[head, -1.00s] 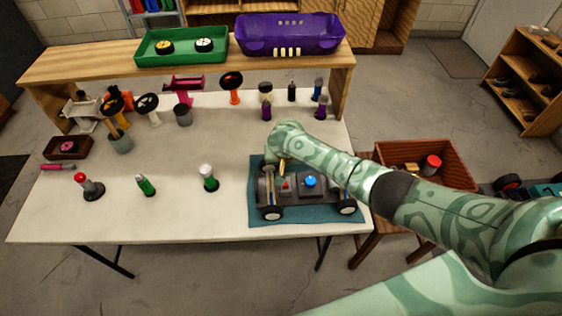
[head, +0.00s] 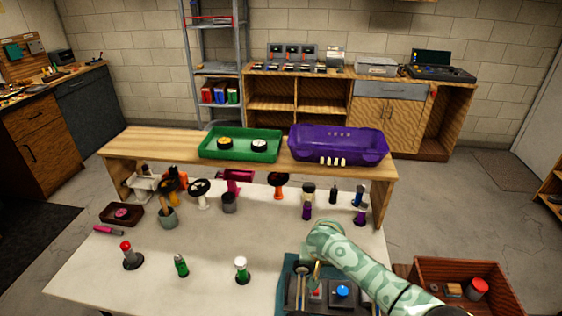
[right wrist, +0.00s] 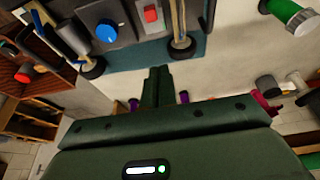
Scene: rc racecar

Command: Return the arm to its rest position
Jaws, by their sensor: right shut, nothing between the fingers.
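My right gripper (head: 317,272) comes in from the right and is above the far side of the car chassis. In the right wrist view its two fingers (right wrist: 157,78) are shut together with nothing between them. The grey car chassis (head: 330,302) sits on a blue mat (head: 290,266) at the bottom edge of the head view, partly cut off. My left gripper is not in view.
A wooden shelf (head: 150,142) across the back of the white table holds a green tray (head: 215,153) and a purple bin (head: 320,158). Several small tools stand on the table. A red-brown crate (head: 500,300) is at right.

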